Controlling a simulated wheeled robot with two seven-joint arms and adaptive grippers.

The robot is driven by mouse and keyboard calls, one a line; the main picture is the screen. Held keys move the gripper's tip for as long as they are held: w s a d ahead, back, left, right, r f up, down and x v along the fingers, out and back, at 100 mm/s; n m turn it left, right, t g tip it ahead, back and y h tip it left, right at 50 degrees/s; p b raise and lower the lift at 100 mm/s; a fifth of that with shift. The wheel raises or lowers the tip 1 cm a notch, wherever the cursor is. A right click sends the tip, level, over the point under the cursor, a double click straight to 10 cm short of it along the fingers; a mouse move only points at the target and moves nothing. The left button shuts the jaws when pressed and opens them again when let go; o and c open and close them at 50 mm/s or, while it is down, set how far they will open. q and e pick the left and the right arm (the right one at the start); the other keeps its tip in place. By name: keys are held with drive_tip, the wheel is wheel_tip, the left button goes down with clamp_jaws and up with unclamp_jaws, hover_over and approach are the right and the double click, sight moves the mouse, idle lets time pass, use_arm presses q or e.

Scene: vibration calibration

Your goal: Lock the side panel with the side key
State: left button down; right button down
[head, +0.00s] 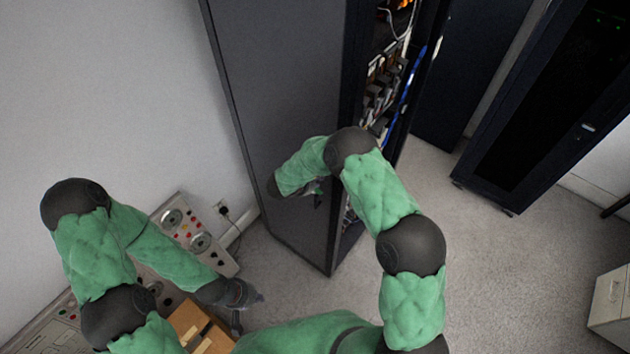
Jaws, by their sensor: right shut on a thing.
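The side panel (278,75) is the large dark grey side of the tall rack cabinet in the middle of the head view. It stands upright against the cabinet. My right gripper (317,194) is in front of the lower part of the panel, partly hidden behind my own arm. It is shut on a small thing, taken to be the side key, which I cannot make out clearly. I cannot tell whether it touches the panel's lock, which I do not see. My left gripper (250,311) is open and empty, low down near a cardboard box.
The open rack front shows cables and equipment (385,85). A cardboard box (197,327) and grey consoles with knobs (190,228) stand at the lower left, by a wall socket (222,209). Another dark cabinet (545,110) stands right. Carpet (500,270) is clear at the right.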

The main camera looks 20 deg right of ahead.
drive_tip(key=c, duration=1.5)
unclamp_jaws()
drive_tip(key=shift+a, duration=0.1)
drive_tip(key=v, duration=1.2)
drive_tip(key=shift+f, duration=0.1)
drive_tip(key=s+d+f+n+y+b, duration=0.25)
drive_tip(key=f+b, duration=0.75)
drive_tip(key=f, duration=0.6)
drive_tip(key=s+d+f+n+y+b, duration=0.1)
drive_tip(key=s+f+n+y+b, duration=0.2)
drive_tip(key=f+b, duration=0.9)
drive_tip(key=s+a+f+n+g+y+b, duration=0.2)
drive_tip(key=s+f+g+y+b, duration=0.3)
drive_tip(key=s+f+b, duration=0.7)
drive_tip(key=s+a+f, duration=0.1)
drive_tip(key=s+f, duration=0.8)
drive_tip(key=f, duration=0.1)
drive_tip(key=shift+s+a+y+b, duration=0.15)
drive_tip(key=shift+s+y+b, duration=0.15)
drive_tip(key=shift+s+y, duration=0.05)
